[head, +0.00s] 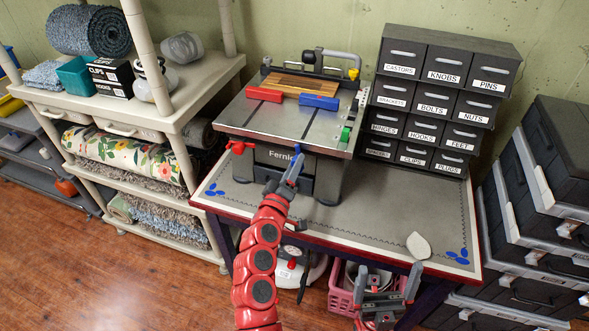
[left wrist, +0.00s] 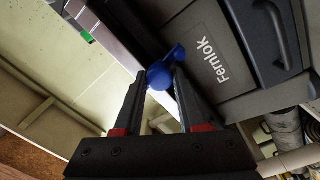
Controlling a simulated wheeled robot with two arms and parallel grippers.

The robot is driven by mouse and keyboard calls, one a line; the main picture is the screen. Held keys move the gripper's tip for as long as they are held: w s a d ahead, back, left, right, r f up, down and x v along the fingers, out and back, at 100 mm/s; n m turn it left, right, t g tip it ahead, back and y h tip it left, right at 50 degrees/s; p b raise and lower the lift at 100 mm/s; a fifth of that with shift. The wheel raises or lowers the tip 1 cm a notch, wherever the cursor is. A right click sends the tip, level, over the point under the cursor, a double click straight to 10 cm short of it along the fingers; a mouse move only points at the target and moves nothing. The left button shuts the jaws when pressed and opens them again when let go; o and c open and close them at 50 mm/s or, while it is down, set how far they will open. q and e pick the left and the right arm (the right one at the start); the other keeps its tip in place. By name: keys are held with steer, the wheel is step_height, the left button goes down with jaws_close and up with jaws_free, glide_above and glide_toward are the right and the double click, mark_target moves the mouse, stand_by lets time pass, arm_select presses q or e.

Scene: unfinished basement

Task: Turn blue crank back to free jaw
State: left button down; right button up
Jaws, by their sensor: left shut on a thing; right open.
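The blue crank (head: 297,149) is on the front of the grey Fernlok vise machine (head: 330,178), near the middle of its front edge. It also shows in the left wrist view (left wrist: 160,74), between my fingertips. My left gripper (head: 290,172) is shut on this crank; its fingers hide part of it in the head view. On the machine's top lie a blue jaw (head: 319,102) and a red jaw (head: 264,94), both along the front edge of a striped wooden board (head: 297,82). My right gripper (head: 386,284) is open and empty, in front of the bench.
A red crank (head: 240,147) is at the machine's left front corner, a green knob (head: 345,134) on its right side. A labelled drawer cabinet (head: 425,98) stands close on the right. The bench mat (head: 380,215) is mostly clear, with a pale leaf-shaped piece (head: 418,246) near its front edge.

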arm_select(q)
steer(key=shift+n+y, duration=0.3)
steer(key=shift+n, duration=3.5)
steer(key=c, duration=0.5)
jaws_free()
steer(key=shift+s, duration=0.1)
